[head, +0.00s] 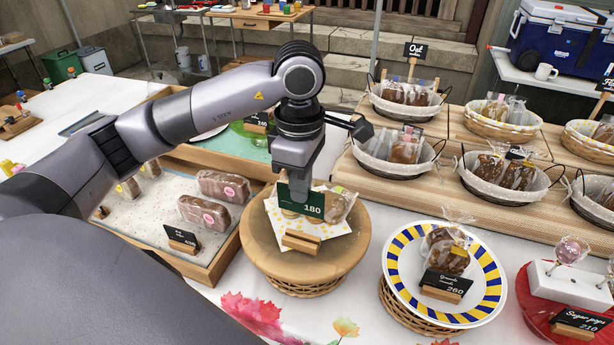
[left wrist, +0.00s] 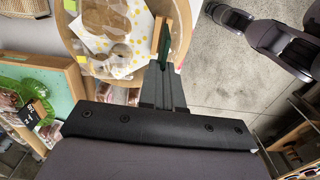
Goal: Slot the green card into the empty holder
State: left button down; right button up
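The green card (head: 310,209), marked 180, is between the fingers of my left gripper (head: 299,185), which is shut on it from above. The card is upright, seen nearly edge-on in the left wrist view (left wrist: 165,46). The small wooden holder (head: 301,242) is empty and sits at the front of the round wooden stand (head: 262,245). In the head view the card is above and behind the holder. In the left wrist view the card is beside the holder (left wrist: 156,36); whether they touch is unclear. My right gripper is not seen.
Bagged cookies (head: 342,203) lie on dotted paper behind the holder. A blue and yellow plate (head: 398,270) with a black card is to the right. A wooden tray (head: 212,268) with wrapped loaves is to the left. Baskets stand on wooden risers behind.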

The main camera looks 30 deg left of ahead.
aim_at(301, 210)
pick_arm(q)
jog(key=shift+s, duration=0.1)
notch_tip(301, 210, down, 6)
jog(key=b, duration=0.5)
jog(key=shift+r+b, duration=0.1)
jog(key=shift+b, duration=0.2)
dwell(0.5)
jog(key=shift+b, duration=0.5)
dwell(1.1)
jog(key=shift+f+b, duration=1.1)
jog(key=shift+f, duration=0.2)
